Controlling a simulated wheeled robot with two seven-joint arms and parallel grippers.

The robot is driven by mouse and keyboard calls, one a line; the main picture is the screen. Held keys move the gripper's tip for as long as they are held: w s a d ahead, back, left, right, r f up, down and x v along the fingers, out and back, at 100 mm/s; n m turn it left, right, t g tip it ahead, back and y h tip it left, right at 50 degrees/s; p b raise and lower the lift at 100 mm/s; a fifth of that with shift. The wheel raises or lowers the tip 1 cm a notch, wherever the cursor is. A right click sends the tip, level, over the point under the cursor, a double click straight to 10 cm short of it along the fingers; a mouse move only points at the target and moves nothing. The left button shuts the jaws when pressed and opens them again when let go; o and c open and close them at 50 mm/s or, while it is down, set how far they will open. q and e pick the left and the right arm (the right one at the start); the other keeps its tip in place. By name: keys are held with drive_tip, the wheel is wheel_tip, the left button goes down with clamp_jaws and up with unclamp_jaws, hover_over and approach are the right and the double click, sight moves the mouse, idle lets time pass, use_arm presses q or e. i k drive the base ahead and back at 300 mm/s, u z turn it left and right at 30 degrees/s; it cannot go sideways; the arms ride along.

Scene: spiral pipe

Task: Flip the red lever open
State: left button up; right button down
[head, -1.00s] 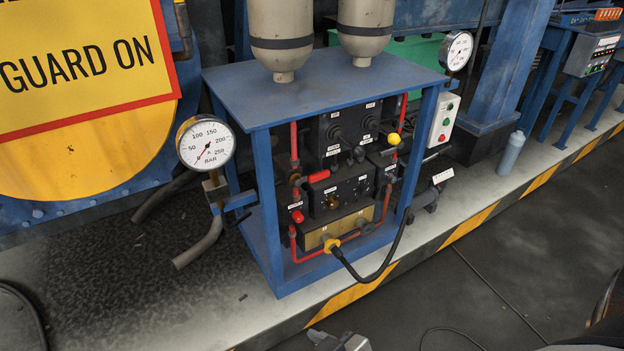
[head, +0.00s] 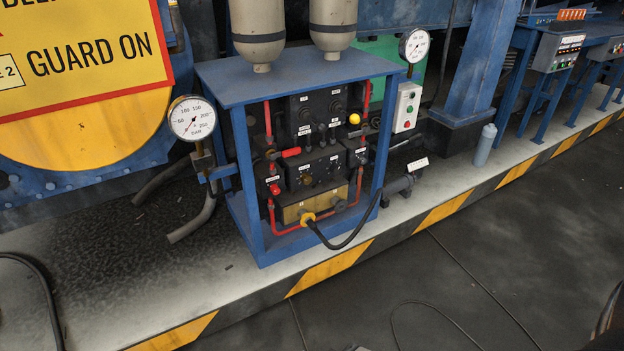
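A red lever (head: 291,152) with a short, roughly horizontal handle sits on the upper left of the hydraulic unit, inside the blue frame (head: 248,190). It lies beside the red pipe (head: 267,120) on that side. A smaller red knob (head: 275,189) sits lower on the same side. Neither gripper can be made out in the head view. Only a tiny grey sliver shows at the bottom edge, too little to identify. Nothing touches the lever.
A pressure gauge (head: 192,118) stands left of the frame and another (head: 414,45) at its back right. A yellow knob (head: 354,119) is on the unit's right. A black hose (head: 350,238) loops out in front. The dark floor (head: 440,290) before the striped edge is mostly clear.

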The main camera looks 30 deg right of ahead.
sight(296, 150)
drive_tip(key=z, duration=0.4)
drive_tip(key=i, duration=1.1)
drive_tip(key=u, duration=0.4)
